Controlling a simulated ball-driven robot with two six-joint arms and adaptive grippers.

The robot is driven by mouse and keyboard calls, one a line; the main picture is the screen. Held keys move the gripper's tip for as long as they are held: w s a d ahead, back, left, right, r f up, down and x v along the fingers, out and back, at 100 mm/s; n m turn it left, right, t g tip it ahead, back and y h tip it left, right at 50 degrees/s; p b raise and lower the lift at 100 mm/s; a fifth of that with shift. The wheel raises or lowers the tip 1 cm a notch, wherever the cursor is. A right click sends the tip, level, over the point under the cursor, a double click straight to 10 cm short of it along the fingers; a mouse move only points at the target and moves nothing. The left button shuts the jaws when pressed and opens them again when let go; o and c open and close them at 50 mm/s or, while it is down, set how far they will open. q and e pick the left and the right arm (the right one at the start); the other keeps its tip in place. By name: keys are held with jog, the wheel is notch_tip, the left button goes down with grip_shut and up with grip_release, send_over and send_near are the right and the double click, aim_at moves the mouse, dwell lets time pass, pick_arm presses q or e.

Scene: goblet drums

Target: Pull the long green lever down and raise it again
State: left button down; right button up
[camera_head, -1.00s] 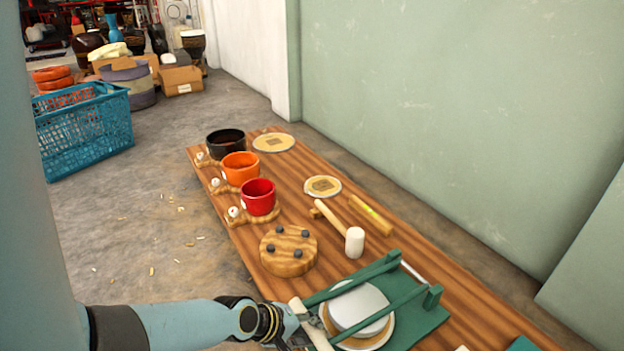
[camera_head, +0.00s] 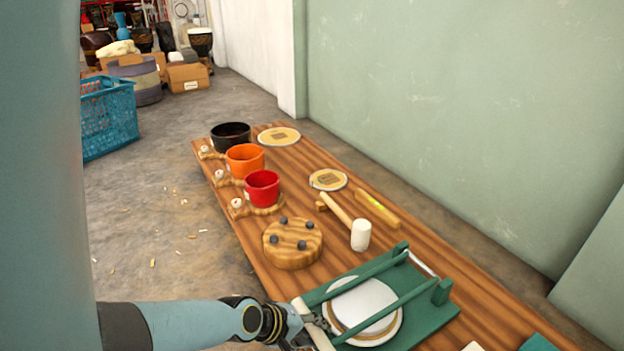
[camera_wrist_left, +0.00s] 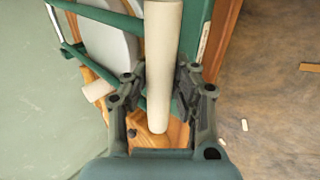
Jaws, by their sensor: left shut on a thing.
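The long green lever (camera_head: 381,310) has two green side arms joined by a cream round handle. It is hinged on a green base plate (camera_head: 433,318) and lies low, its arms passing across a white round disc (camera_head: 363,303). My left gripper (camera_head: 312,322) is at the handle's near end in the head view. In the left wrist view the cream handle (camera_wrist_left: 162,60) runs between the two fingers of my left gripper (camera_wrist_left: 158,95), which are shut on it. Part of the handle is hidden by the gripper. My right gripper is not in view.
A wooden mallet (camera_head: 360,236), a round wooden block with dark pegs (camera_head: 292,248), and red (camera_head: 262,188), orange (camera_head: 245,160) and black (camera_head: 230,136) cups stand farther along the wooden table (camera_head: 345,262). A green wall (camera_head: 450,110) borders its right side.

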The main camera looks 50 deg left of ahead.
pick_arm(q)
jog(key=shift+s+f, duration=0.6)
jog(key=shift+s, duration=0.25)
jog(key=c, duration=1.1)
grip_release()
jog(key=shift+o, duration=0.2)
jog(key=shift+w+r, duration=0.1)
jog(key=shift+w, duration=0.1)
jog(key=v, duration=1.2)
jog(key=shift+w+r, duration=0.2)
jog(key=shift+w, duration=0.05)
